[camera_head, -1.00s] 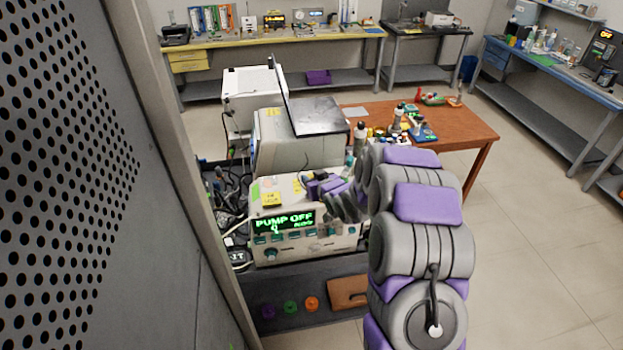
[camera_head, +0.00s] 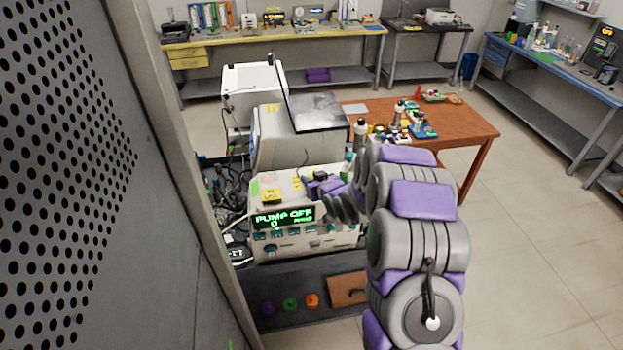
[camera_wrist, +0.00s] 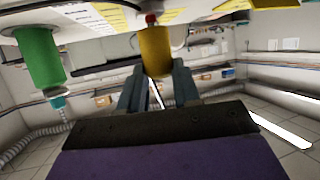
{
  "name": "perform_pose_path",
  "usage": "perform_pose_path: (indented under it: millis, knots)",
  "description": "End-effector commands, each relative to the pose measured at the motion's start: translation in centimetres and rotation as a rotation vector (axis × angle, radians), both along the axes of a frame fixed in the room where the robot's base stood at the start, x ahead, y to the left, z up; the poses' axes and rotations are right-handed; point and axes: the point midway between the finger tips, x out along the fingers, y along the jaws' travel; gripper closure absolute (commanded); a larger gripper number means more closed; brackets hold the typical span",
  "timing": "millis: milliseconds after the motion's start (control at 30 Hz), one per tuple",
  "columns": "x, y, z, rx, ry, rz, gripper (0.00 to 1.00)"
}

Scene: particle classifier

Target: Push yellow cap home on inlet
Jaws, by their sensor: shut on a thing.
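The yellow cap (camera_wrist: 155,50) shows in the wrist view, upright and between the two fingers of my gripper (camera_wrist: 159,88). The gripper is shut on its lower part. A small red and grey tip, probably the inlet (camera_wrist: 151,18), meets the cap's upper end. I cannot tell how far the cap sits on it. In the head view my gripper (camera_head: 316,188) is at the top of the pale pump unit (camera_head: 300,238), whose display reads PUMP OFF. The cap and inlet cannot be made out there.
A green cylinder (camera_wrist: 38,55) with a teal end hangs left of the cap in the wrist view. A pale panel with yellow strips lies close above.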

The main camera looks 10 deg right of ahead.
Motion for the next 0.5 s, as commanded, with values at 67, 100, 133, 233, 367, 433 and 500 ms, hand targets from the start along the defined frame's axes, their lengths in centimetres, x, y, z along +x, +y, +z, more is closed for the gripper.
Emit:
perform_pose_path:
  millis: [67, 100, 133, 233, 367, 433, 500]
  knots:
    - [-0.04, 0.00, -0.38, 0.000, 0.003, 0.000, 0.97]
    - [-0.05, 0.01, -0.50, 0.000, 0.004, 0.000, 0.97]
    - [-0.04, 0.01, -0.57, 0.000, 0.004, 0.000, 0.97]
    - [-0.05, 0.01, -0.80, 0.000, 0.004, 0.000, 0.97]
    - [-0.06, 0.00, -1.11, 0.000, 0.004, 0.000, 0.97]
    - [-0.06, 0.01, -1.25, 0.000, 0.004, 0.000, 0.97]
    - [-0.05, 0.01, -1.17, 0.000, 0.004, 0.000, 0.62]
